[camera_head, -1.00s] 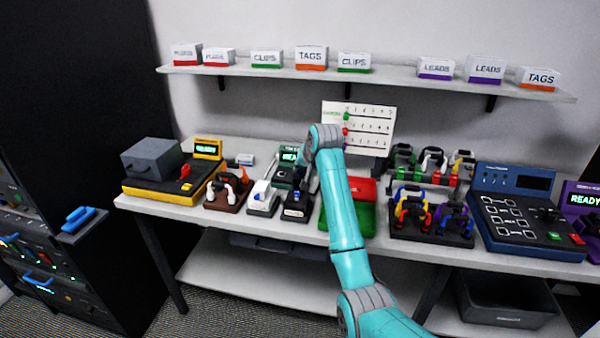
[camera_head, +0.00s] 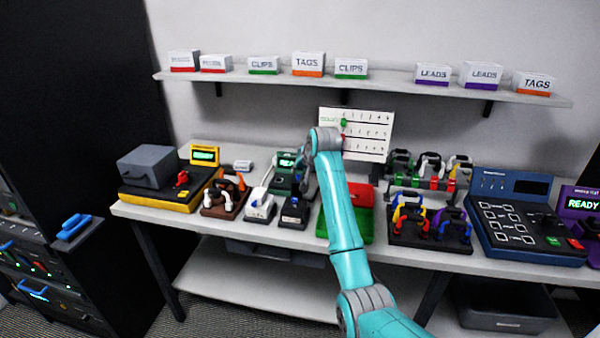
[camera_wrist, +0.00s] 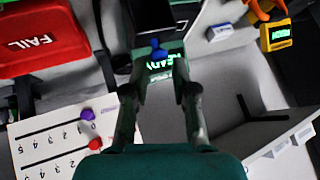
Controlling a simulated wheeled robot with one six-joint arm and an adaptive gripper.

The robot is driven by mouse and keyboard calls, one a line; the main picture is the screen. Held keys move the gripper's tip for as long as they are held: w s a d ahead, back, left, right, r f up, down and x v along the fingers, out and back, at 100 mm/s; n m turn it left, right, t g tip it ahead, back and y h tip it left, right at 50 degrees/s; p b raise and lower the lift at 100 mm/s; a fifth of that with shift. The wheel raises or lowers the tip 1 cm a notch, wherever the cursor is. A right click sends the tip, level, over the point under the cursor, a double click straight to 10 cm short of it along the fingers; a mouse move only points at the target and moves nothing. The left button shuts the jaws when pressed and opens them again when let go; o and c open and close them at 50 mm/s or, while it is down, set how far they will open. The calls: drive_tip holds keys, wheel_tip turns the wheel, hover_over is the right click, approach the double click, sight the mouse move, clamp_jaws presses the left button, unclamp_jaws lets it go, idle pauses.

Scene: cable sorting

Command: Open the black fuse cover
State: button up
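The black fuse unit (camera_head: 293,213) stands on the bench, just left of my arm. A small blue knob on it (camera_wrist: 157,51) shows in the wrist view, and the black body (camera_wrist: 150,14) lies at the top edge there. My gripper (camera_wrist: 160,62) points toward the unit with its fingers apart. The blue knob appears between the fingertips, with gaps on both sides; contact cannot be told. In the head view my gripper (camera_head: 304,184) is small, dark and partly hidden by my wrist. Whether the cover is lifted is not clear.
A white unit (camera_head: 260,208) stands close on the left. A green READY tester (camera_head: 285,161) is behind. A red and green FAIL case (camera_head: 359,196) is to the right, partly behind my arm. A white chart board (camera_head: 368,128) stands behind it. A shelf (camera_head: 385,81) runs above.

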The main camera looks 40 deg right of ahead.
drive_tip(key=shift+o, duration=0.5)
drive_tip(key=shift+f, duration=0.2)
drive_tip(key=shift+a, duration=0.1)
drive_tip(key=v, duration=1.2)
